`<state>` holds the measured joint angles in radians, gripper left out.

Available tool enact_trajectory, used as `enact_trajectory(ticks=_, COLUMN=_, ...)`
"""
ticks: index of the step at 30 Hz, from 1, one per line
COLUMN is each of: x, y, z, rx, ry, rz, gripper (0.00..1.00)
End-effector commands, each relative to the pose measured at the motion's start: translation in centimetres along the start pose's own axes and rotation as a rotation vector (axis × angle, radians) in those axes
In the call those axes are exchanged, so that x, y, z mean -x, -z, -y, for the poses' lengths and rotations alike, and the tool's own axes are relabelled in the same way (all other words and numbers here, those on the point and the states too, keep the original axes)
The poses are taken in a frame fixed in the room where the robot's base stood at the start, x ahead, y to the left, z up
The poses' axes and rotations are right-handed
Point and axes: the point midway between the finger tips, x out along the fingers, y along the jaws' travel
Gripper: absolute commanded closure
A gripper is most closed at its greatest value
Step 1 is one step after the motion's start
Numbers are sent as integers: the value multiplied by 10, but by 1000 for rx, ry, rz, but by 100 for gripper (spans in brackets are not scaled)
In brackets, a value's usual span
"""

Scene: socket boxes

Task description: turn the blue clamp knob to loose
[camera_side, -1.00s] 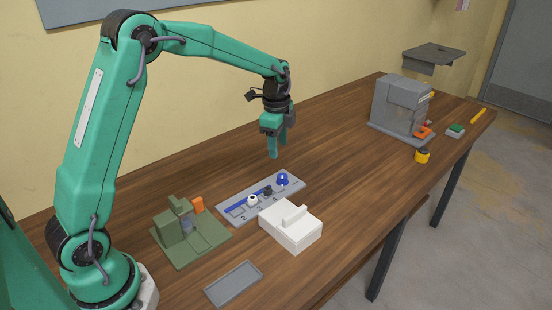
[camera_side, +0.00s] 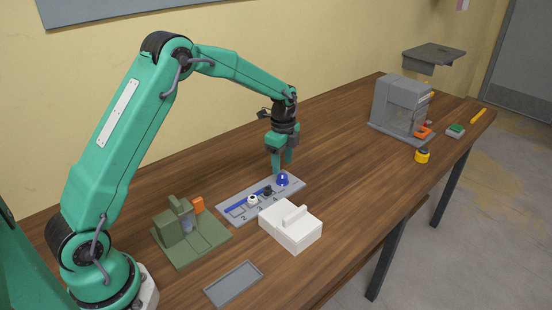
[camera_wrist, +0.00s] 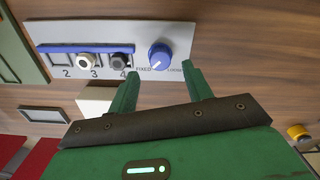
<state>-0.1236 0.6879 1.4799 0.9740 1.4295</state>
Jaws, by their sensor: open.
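The blue clamp knob (camera_side: 283,180) stands at the right end of a grey socket panel (camera_side: 236,217). In the wrist view the round knob (camera_wrist: 159,55) has a small white mark on its lower left, towards the word FIXED; LOOSE is printed at its lower right. My gripper (camera_side: 282,170) hangs pointing down just above the knob, its fingers partly overlapping it in the side view. In the wrist view my gripper (camera_wrist: 160,75) is open, with the fingertips below the knob on either side and nothing between them. I cannot tell whether a finger touches it.
The panel also carries a white fitting (camera_side: 253,201), a black fitting (camera_side: 268,192) and a blue bar. A white lidded box (camera_side: 291,228) stands in front. A green fixture (camera_side: 185,230) is left, with an empty grey tray (camera_side: 233,284) nearer.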

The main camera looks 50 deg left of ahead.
Motion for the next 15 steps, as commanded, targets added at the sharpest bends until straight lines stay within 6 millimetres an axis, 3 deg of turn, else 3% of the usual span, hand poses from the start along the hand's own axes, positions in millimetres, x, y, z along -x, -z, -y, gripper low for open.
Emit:
enact_trajectory(ticks=9, x=-39, y=0, z=0, rx=0, ry=-2, rz=0, gripper=50)
enact_trajectory(ticks=15, x=-49, y=0, z=0, rx=1, ry=0, rz=0, gripper=50)
